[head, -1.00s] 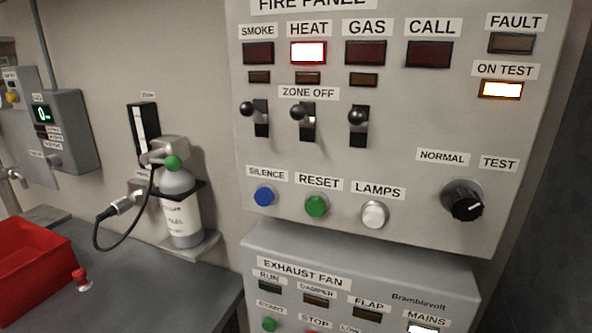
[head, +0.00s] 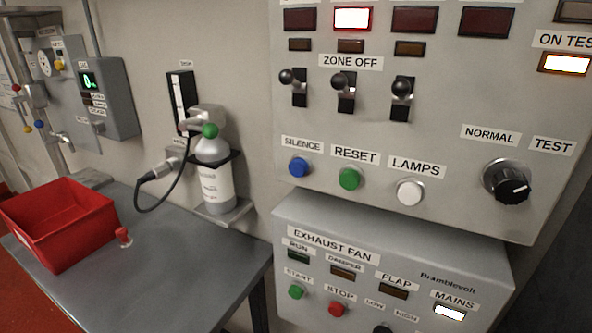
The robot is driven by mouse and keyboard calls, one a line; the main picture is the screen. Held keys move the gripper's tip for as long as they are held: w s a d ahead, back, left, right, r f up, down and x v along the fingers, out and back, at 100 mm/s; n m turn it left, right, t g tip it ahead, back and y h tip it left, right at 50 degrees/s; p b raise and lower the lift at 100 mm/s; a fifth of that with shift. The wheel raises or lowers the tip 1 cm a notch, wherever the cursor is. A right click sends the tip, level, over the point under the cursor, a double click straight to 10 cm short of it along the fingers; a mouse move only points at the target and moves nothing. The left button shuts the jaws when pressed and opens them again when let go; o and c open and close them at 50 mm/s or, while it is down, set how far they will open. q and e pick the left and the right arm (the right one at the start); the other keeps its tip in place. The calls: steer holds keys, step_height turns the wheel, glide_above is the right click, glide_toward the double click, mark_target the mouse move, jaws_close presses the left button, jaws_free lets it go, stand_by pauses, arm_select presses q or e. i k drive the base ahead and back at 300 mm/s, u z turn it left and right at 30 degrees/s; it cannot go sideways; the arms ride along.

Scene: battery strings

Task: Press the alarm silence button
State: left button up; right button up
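The blue silence button (head: 299,167) sits under the SILENCE label on the grey fire panel (head: 440,120), left of the green reset button (head: 349,179) and the white lamps button (head: 410,192). The heat lamp (head: 352,19) is lit red-white and the on-test lamp (head: 565,63) is lit amber. The black rotary knob (head: 507,183) is between NORMAL and TEST, its pointer toward the TEST side. Neither of my grippers shows in the head view.
An exhaust fan panel (head: 400,262) is mounted below the fire panel. A grey table (head: 190,265) at the left bears a red bin (head: 95,222). A grey gas cylinder (head: 217,187) stands on a wall bracket. The space before the fire panel looks clear.

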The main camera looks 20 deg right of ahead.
mark_target(298, 168)
steer(key=z, duration=2.15)
steer(key=k, duration=1.35)
steer(key=u, duration=2.05)
steer(key=i, duration=0.5)
steer(key=z, duration=0.05)
